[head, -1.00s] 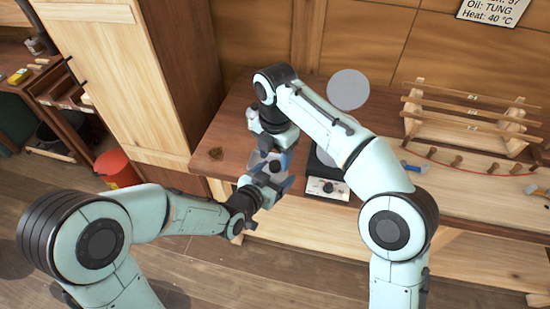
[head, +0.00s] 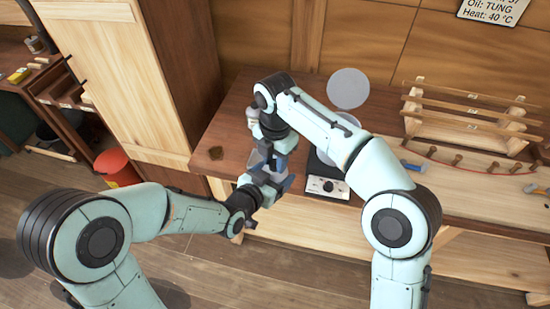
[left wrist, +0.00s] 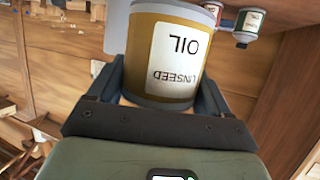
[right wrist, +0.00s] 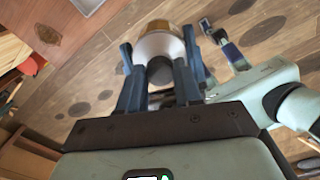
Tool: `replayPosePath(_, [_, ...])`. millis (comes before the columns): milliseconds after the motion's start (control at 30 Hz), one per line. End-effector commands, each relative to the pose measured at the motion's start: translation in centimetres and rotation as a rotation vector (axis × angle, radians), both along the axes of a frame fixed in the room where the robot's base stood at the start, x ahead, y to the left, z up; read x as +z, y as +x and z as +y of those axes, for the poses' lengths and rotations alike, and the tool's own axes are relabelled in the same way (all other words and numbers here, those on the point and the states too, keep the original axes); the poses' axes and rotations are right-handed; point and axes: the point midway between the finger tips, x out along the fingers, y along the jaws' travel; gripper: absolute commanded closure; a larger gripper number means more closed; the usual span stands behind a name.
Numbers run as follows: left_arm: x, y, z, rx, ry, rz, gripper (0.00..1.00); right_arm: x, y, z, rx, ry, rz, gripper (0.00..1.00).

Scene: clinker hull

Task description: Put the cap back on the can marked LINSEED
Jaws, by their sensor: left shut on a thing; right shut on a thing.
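The LINSEED can (left wrist: 168,50), ochre with a white label and grey rims, sits between the fingers of my left gripper (head: 272,182), which is shut on it. In the right wrist view the can's pale top (right wrist: 160,45) lies beyond the fingers. My right gripper (right wrist: 158,50) is shut on a dark round cap (right wrist: 160,71), which lines up with the can's top in this view. I cannot tell whether the cap touches the can. In the head view my right gripper is right above the left one, and the arms mostly hide can and cap.
A hot plate (head: 328,188) stands on the workbench just right of the grippers. A wooden rack (head: 465,128) stands further right. Small labelled cans (left wrist: 248,22) show behind the LINSEED can. A tall wooden cabinet (head: 110,70) and a red bucket (head: 113,165) are at the left.

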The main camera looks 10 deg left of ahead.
Motion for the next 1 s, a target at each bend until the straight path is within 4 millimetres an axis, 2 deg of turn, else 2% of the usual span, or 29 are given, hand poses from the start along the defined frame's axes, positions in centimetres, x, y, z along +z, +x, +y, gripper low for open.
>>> replayPosePath(167, [0.12, 0.05, -0.03, 0.000, -0.001, -0.004, 1.00, 0.04, -0.03, 0.04, -0.270, 0.000, 0.000, 1.00])
replayPosePath(500, [0.13, 0.04, -0.05, -0.001, -0.001, -0.004, 1.00, 0.02, -0.06, 0.06, -1.073, 0.003, 0.005, 1.00])
replayPosePath(700, [0.12, 0.03, -0.06, -0.001, -0.001, -0.004, 1.00, -0.02, -0.04, 0.08, -1.484, 0.005, 0.008, 1.00])
replayPosePath(733, [0.12, 0.03, -0.07, -0.001, -0.001, -0.004, 1.00, -0.03, -0.02, 0.06, -1.528, 0.005, 0.010, 1.00])
replayPosePath(867, [0.12, 0.03, -0.08, -0.001, -0.001, -0.003, 1.00, -0.05, 0.00, 0.04, -1.526, 0.005, 0.011, 1.00])
replayPosePath(900, [0.12, 0.03, -0.08, -0.002, -0.001, -0.003, 1.00, -0.05, 0.00, 0.04, -1.525, 0.004, 0.010, 0.63])
replayPosePath(1000, [0.11, 0.02, -0.07, -0.002, -0.001, -0.003, 1.00, -0.06, 0.00, 0.04, -1.524, 0.004, 0.010, 0.37])
